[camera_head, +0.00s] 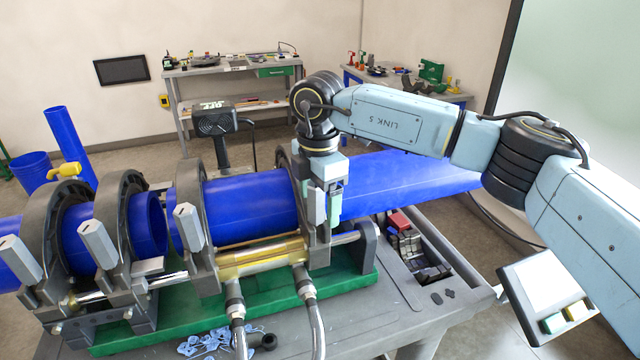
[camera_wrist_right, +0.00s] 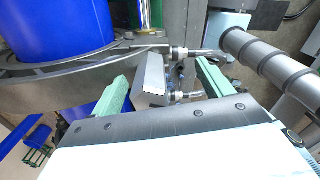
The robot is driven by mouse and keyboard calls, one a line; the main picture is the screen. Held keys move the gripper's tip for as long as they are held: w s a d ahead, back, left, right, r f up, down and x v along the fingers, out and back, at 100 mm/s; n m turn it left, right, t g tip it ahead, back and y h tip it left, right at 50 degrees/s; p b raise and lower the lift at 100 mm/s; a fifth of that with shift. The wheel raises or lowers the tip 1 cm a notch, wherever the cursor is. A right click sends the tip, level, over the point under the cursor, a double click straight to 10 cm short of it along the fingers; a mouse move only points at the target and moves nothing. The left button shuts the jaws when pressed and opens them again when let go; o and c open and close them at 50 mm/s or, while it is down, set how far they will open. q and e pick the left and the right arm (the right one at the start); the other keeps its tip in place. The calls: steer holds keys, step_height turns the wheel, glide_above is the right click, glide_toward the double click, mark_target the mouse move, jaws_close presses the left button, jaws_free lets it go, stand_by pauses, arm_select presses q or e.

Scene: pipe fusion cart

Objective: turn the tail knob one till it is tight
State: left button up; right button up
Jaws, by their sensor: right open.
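The tail knob one appears to be the grey block-shaped knob (camera_wrist_right: 150,78) on the clamp at the right end of the fusion machine. In the wrist view it lies between the two green fingers of my right gripper (camera_wrist_right: 163,74), with gaps visible beside it. The right gripper is open. In the head view my right gripper (camera_head: 324,212) points down at the rightmost clamp ring (camera_head: 284,165) and mostly hides the knob. The blue pipe (camera_head: 250,205) runs through this clamp. My left gripper is not in view.
Similar grey knobs (camera_head: 188,227) stand on the other clamps to the left. Two hoses (camera_head: 308,290) rise at the front of the green base (camera_head: 345,290). A tray of dark parts (camera_head: 418,250) lies on the cart to the right. Workbenches (camera_head: 235,72) stand at the back.

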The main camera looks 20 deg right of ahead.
steer(key=shift+w+r, duration=0.3)
steer(key=shift+r, duration=0.1)
steer(key=r+p, duration=0.2)
steer(key=r, duration=0.1)
steer(key=r+p, duration=0.1)
steer(key=shift+w+a+r, duration=0.1)
steer(key=shift+w+r, duration=0.2)
steer(key=shift+r, duration=0.1)
steer(key=shift+s+r+p, duration=0.15)
steer(key=shift+r+p, duration=0.2)
steer(key=shift+f, duration=0.1)
